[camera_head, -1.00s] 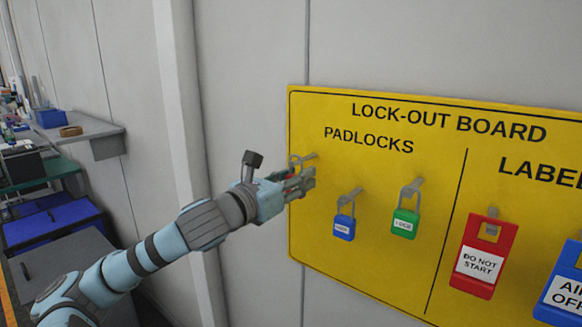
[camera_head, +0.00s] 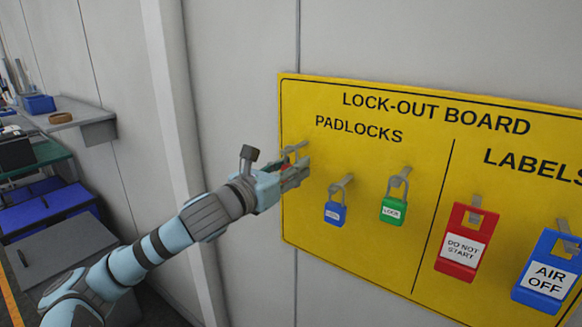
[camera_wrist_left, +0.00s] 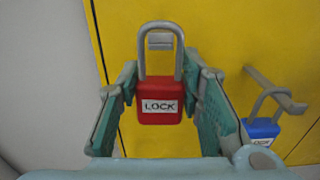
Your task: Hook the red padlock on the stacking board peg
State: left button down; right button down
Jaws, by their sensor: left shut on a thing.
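My left gripper (camera_head: 296,172) is shut on the red padlock at the left edge of the yellow lock-out board (camera_head: 330,240). In the left wrist view the red padlock (camera_wrist_left: 160,103) is upright between the two fingers, with its LOCK label facing the camera and its grey shackle up. The end of a grey peg (camera_wrist_left: 160,41) shows through the shackle opening, near its top. I cannot tell how far the shackle is over the peg. In the head view the fingers hide most of the padlock body. My right gripper is not in view.
A blue padlock (camera_head: 335,213) and a green padlock (camera_head: 393,210) hang on pegs to the right. Red (camera_head: 462,250) and blue (camera_head: 546,280) label tags hang further right. A grey shelf (camera_head: 85,115) is at the left.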

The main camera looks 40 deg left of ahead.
pick_arm(q)
jog(key=c, duration=1)
grip_release()
jog(key=shift+c, duration=0.2)
jog(key=shift+r, duration=0.2)
notch_tip(320, 180, up, 10)
jog(key=shift+f, duration=0.15)
